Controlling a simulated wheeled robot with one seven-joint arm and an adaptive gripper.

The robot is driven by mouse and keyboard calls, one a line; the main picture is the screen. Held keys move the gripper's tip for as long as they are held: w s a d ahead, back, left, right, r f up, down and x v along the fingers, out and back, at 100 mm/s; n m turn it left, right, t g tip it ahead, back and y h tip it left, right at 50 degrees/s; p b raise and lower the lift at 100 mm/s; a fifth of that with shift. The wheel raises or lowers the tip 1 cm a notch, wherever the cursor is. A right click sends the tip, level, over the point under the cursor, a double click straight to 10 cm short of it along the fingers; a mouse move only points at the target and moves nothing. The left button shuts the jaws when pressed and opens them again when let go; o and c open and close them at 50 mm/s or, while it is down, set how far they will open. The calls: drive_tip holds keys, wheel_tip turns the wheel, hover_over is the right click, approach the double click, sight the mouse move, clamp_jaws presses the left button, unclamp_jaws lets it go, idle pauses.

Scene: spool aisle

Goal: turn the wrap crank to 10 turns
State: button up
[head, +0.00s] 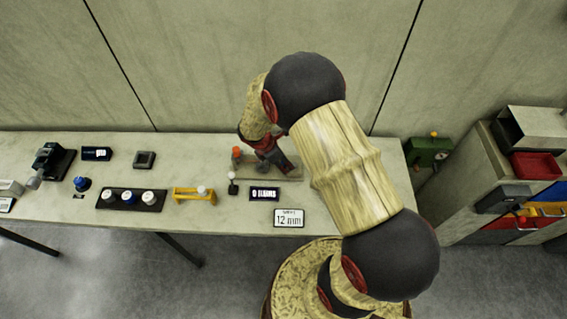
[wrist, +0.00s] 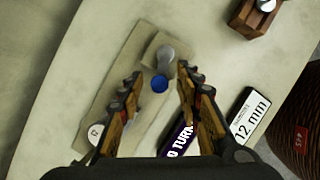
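In the wrist view a grey crank arm (wrist: 166,54) with a blue knob (wrist: 159,85) sits on a beige block on a beige base board (wrist: 121,92). My gripper (wrist: 160,74) is open, with one finger on each side of the knob and visible gaps between. I cannot tell the height difference. The dark turns display (wrist: 181,142) is partly hidden by a finger; in the head view it (head: 264,194) reads 0 TURNS. There my gripper (head: 272,160) hides the crank over the base board (head: 286,173).
A 12 mm card (head: 288,217) lies at the front edge. To the left are a yellow bracket (head: 194,195), a black tray (head: 131,201) with several white-topped pieces and a dark square block (head: 144,159). A cabinet with coloured bins (head: 538,165) stands right of the table.

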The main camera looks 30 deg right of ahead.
drive_tip(key=shift+d+f, duration=0.1)
drive_tip(key=shift+f, duration=0.1)
drive_tip(key=shift+c, duration=0.5)
drive_tip(key=c, duration=0.7)
clamp_jaws()
